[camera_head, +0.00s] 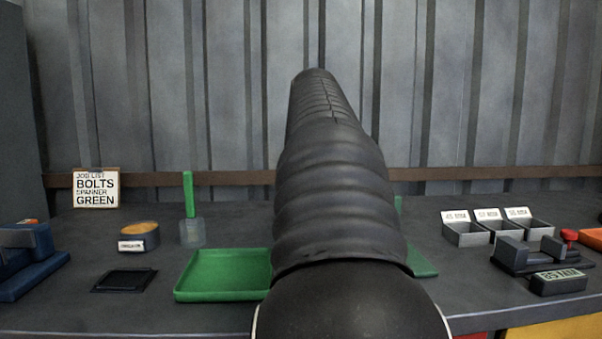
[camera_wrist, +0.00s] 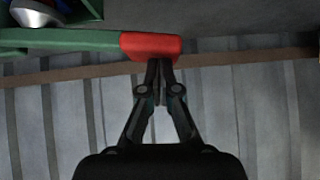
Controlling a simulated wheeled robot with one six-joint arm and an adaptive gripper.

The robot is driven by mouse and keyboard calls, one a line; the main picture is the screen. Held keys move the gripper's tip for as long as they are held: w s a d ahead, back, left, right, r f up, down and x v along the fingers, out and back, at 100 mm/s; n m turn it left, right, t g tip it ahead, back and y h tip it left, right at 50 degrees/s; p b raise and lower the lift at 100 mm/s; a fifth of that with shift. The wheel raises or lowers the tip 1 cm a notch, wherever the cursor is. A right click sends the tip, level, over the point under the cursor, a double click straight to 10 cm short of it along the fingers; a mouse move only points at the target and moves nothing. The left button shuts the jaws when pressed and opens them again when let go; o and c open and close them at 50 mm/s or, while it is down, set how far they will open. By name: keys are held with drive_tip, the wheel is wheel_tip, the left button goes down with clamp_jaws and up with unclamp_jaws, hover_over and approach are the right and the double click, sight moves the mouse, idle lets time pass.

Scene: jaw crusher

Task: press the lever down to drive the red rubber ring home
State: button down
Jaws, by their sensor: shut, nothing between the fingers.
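The lever is a green bar (camera_wrist: 75,40) with a red block-shaped end (camera_wrist: 150,46) in the wrist view. My gripper (camera_wrist: 160,62) is shut and empty, its fingertips at the red end; I cannot tell whether they touch it. In the head view my arm hides the gripper and most of the press. Only a green upright edge (camera_head: 399,204) and part of a green base (camera_head: 421,263) show beside the arm. A silver rounded part (camera_wrist: 33,13) shows at the wrist view's top left corner. I cannot make out the red rubber ring.
On the bench, a green tray (camera_head: 222,292) lies left of my arm. A blue vise-like block (camera_head: 30,258) is at far left. Grey bins (camera_head: 465,236) and a dark fixture with a red knob (camera_head: 569,236) stand at right. A corrugated wall (camera_head: 230,90) closes the back.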

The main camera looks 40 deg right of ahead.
drive_tip(key=v, duration=0.9)
drive_tip(key=shift+a+r, duration=0.3)
drive_tip(key=shift+r, duration=0.05)
drive_tip(key=shift+s, duration=0.1)
